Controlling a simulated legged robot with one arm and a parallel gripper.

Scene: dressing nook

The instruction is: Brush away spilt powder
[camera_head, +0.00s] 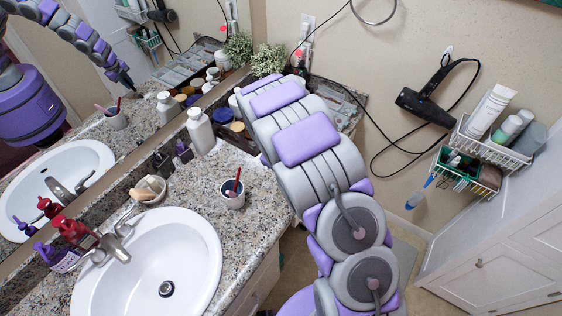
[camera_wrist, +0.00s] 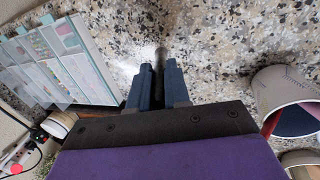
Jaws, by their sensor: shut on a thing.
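My gripper (camera_wrist: 160,82) shows in the wrist view, its two blue fingers shut on a slim dark thing (camera_wrist: 161,57), perhaps a brush, which is mostly hidden between them. Its far end is close to the speckled granite counter (camera_wrist: 225,45); I cannot tell whether it touches. A pale, whitish patch (camera_wrist: 119,68) that looks like the spilt powder lies on the counter just left of the fingers. In the head view my arm hides the gripper, the held thing and the powder.
A clear compartment case (camera_wrist: 62,62) lies left of the fingers; a white cup (camera_wrist: 276,88) lies right. In the head view a sink (camera_head: 125,265), soap bottle (camera_head: 73,232), white bottle (camera_head: 201,131) and cup with a red stick (camera_head: 232,199) line the counter. A hair dryer (camera_head: 425,103) hangs right.

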